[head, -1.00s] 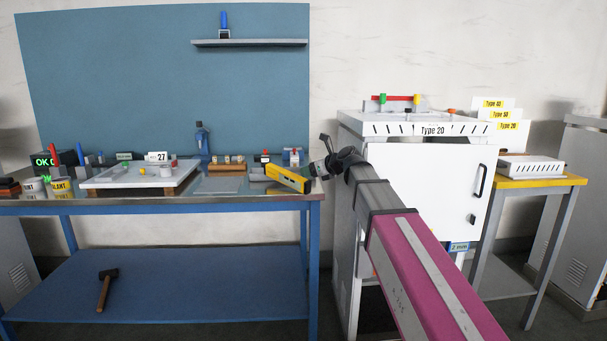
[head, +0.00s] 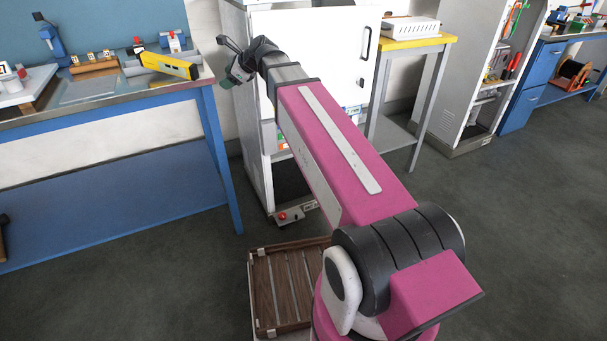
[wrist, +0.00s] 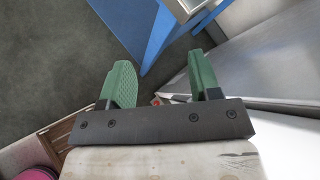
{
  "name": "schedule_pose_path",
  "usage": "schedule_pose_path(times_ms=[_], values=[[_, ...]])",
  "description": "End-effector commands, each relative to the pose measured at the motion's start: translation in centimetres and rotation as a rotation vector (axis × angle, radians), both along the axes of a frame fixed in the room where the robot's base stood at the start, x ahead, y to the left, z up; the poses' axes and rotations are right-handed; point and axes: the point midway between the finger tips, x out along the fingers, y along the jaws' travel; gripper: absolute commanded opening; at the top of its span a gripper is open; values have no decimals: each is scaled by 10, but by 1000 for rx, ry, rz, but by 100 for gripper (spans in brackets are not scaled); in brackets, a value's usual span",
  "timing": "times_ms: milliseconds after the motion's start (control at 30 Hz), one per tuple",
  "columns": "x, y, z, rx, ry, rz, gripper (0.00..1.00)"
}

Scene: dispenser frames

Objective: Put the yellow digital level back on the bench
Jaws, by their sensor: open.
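The yellow digital level (head: 168,65) lies on the bench (head: 112,104) in the head view, near the bench's right end. My gripper (head: 228,80) is to the right of the level, beyond the bench's right end and apart from the level. In the wrist view my gripper (wrist: 162,84) shows two green fingers spread wide with nothing between them. The bench's blue leg and corner (wrist: 172,22) show beyond the fingers. The level is not seen in the wrist view.
A white cabinet (head: 305,50) stands close to the right of my gripper. A yellow-topped table (head: 415,45) stands further right. A slatted wooden crate (head: 262,295) sits on the floor by my base. Small items lie around the level. Open floor (head: 500,230) is at the right.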

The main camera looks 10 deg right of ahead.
Motion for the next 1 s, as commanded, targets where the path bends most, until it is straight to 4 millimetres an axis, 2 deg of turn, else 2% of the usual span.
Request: schedule_pose_path(times_ms=[33, 200, 367, 600, 800, 1000], values=[[-8, -14, -29, -89, -29, 46, 57], [-32, -59, -114, -398, -138, 263, 57], [-63, -101, -185, -652, -205, 524, 57], [-125, -165, -276, -933, -259, 1005, 57], [-174, -206, -325, -1032, -279, 1385, 57], [-196, -225, -344, -1050, -291, 1575, 57]])
